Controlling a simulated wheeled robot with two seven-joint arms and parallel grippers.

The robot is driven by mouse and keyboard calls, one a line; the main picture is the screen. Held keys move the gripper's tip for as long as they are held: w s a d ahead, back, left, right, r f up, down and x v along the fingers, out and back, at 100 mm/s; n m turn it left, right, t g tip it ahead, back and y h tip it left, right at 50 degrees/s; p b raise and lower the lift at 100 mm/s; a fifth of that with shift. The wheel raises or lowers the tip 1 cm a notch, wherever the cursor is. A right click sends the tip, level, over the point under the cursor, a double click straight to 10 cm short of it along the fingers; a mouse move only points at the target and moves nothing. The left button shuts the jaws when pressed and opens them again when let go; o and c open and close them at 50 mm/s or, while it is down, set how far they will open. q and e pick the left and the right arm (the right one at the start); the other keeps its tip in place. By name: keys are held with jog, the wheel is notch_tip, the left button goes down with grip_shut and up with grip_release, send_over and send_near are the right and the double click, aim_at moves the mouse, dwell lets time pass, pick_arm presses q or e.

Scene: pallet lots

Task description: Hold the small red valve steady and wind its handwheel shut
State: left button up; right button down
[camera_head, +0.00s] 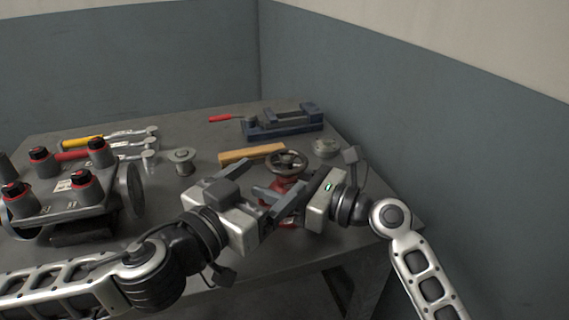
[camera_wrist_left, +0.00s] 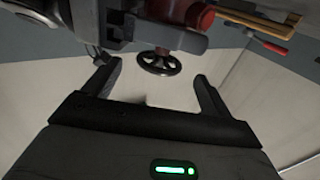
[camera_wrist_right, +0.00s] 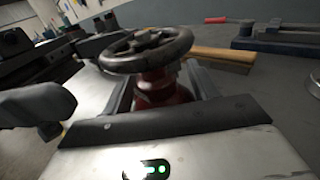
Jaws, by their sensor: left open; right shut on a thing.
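The small red valve (camera_head: 284,188) stands near the right front of the table, with its dark round handwheel (camera_head: 287,162) on top. In the right wrist view the valve's red body (camera_wrist_right: 163,88) sits between my right fingers, below the handwheel (camera_wrist_right: 147,48). My right gripper (camera_head: 290,205) is shut on the valve body from the right. My left gripper (camera_head: 252,192) is open and empty, in front and to the left of the valve. In the left wrist view the handwheel (camera_wrist_left: 159,63) shows beyond and between the open fingers (camera_wrist_left: 158,85). The arms partly hide the valve's lower part in the head view.
A wooden block (camera_head: 252,154) lies just behind the valve. A blue vise (camera_head: 284,122) is farther back. A grey knob-like part (camera_head: 326,147) lies to the right and a spool-like part (camera_head: 181,162) to the left. A large grey manifold (camera_head: 70,190) fills the table's left side.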

aim_at(273, 174)
pick_arm(q)
jog(key=shift+x, duration=2.8)
jog(key=c, duration=1)
